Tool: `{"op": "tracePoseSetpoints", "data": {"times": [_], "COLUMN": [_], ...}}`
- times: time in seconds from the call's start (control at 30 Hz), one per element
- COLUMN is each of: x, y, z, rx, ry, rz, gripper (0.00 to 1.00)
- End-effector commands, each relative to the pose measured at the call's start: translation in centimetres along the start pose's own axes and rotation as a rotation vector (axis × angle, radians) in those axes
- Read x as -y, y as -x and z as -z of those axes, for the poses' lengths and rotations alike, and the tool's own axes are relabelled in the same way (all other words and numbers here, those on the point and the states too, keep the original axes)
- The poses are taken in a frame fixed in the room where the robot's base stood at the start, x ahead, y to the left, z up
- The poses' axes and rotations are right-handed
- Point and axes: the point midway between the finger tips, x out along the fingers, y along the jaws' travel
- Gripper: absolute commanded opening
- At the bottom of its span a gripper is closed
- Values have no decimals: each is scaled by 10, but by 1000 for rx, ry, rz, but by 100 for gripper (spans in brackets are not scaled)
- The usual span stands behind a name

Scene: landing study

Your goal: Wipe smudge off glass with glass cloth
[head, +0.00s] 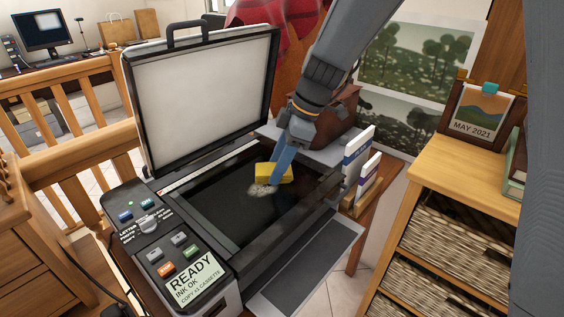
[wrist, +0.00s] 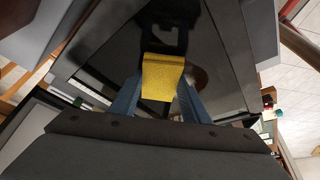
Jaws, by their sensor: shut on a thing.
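My gripper (head: 279,172) is shut on a yellow cloth (head: 268,173) and holds it low over the dark glass (head: 220,198) of a copier. In the wrist view the cloth (wrist: 162,78) sits between my two blue fingers. A pale greyish smudge (head: 262,190) shows on the glass just below and left of the cloth in the head view. I cannot tell whether the cloth touches the glass. Part of the smudge may be hidden behind my fingers. In the wrist view the smudge does not show clearly.
The copier lid (head: 205,95) stands open behind the glass. A control panel (head: 165,245) lies along its left front. Small upright books (head: 358,160) stand to the right, near a wooden shelf with wicker baskets (head: 450,243). A wooden railing (head: 80,160) is at left.

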Motion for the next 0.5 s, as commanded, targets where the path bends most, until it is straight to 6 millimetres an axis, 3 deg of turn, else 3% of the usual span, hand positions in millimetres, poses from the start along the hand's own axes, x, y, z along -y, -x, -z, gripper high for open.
{"op": "tracePoseSetpoints", "data": {"times": [0.5], "x": [25], "y": [-11], "z": [17], "rx": [2], "ry": [-1], "rz": [14], "gripper": [17]}}
